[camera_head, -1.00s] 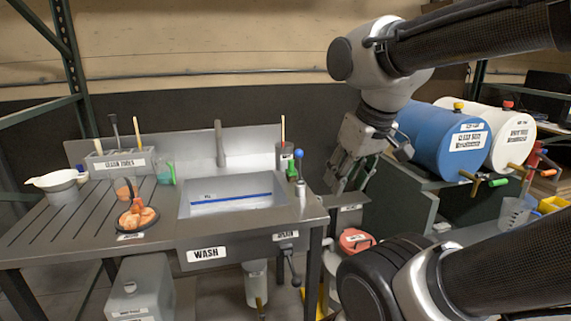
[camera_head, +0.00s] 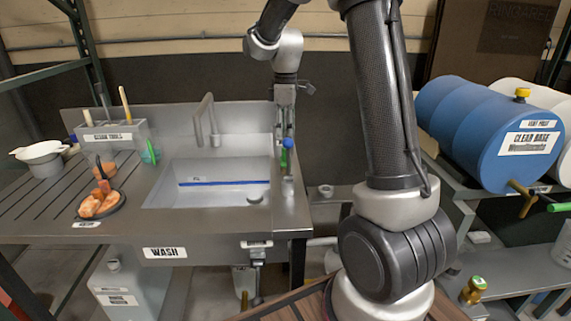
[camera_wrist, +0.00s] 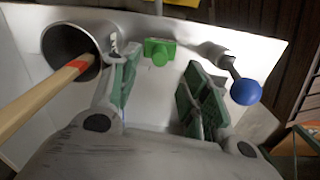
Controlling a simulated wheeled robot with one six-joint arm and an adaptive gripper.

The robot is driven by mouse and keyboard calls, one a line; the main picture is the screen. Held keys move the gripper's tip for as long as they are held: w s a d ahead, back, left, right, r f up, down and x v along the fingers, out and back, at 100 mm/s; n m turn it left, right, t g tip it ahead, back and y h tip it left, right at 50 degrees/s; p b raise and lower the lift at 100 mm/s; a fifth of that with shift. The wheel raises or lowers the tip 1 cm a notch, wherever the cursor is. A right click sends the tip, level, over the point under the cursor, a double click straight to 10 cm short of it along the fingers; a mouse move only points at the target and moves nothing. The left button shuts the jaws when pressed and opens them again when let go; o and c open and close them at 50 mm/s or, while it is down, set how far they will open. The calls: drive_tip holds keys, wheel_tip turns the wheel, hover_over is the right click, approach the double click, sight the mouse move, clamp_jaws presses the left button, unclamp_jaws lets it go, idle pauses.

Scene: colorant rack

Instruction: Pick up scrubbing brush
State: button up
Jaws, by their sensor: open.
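A wooden handle with a red band (camera_wrist: 45,97) slants out of a round grey cup (camera_wrist: 72,50) at the left of the wrist view. Its lower end is hidden in the cup, so I cannot confirm that it is the scrubbing brush. In the head view, my arm covers the cup's place. My gripper (camera_wrist: 162,88) is open and empty, with green-padded fingers. The handle lies to the left of the fingers, not between them. In the head view, my gripper (camera_head: 285,125) hangs over the sink's back right corner.
A green tap (camera_wrist: 160,52) and a blue-knobbed lever (camera_wrist: 246,91) are near the fingers. The sink (camera_head: 222,197) is to the left. A tool rack (camera_head: 115,135) with upright handles and a dark dish (camera_head: 115,205) bearing orange lumps stand farther left. A blue barrel (camera_head: 480,122) is at right.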

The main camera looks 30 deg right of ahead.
sight(283, 159)
wheel_tip(283, 159, down, 7)
drive_tip(key=shift+f, duration=0.2)
clamp_jaws()
idle(0.3)
